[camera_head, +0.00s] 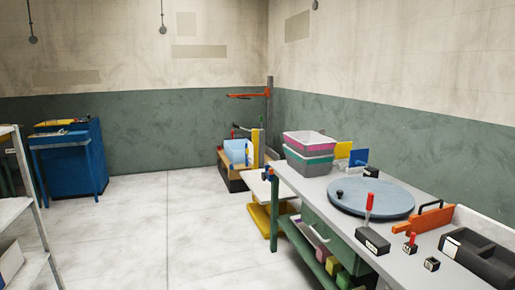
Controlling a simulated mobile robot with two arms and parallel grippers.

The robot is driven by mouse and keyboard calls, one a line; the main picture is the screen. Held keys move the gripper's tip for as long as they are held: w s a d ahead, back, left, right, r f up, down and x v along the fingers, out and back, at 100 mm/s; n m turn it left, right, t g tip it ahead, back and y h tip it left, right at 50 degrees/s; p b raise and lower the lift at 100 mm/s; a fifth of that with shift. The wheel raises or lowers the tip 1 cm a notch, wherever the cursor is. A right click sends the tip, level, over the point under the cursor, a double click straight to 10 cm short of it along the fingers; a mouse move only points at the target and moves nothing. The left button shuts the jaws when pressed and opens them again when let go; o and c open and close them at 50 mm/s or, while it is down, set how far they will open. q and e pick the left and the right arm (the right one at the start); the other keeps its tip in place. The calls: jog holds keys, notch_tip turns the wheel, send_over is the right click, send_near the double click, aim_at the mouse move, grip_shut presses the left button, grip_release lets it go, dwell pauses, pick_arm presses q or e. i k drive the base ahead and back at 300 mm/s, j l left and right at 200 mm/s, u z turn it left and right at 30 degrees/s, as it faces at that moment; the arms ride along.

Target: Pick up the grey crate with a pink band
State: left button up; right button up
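Two grey crates are stacked on the far end of the workbench at the right. The upper grey crate (311,139) shows a pink band and looks empty from here, though its floor is mostly hidden. The lower grey crate (308,165) has a teal band and sits directly under it. Neither of my grippers is in view.
The workbench (312,187) also holds a round grey turntable (372,198), yellow and blue plates, an orange clamp (424,219) and black blocks. A lower shelf holds colored items. A white shelf stands left, and a blue cabinet (75,165) behind it. Open floor (160,230) lies between.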

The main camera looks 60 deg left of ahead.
aim_at(308, 147)
jog(key=u, duration=1.45)
jog(key=i+j, duration=0.15)
jog(key=i, duration=0.1)
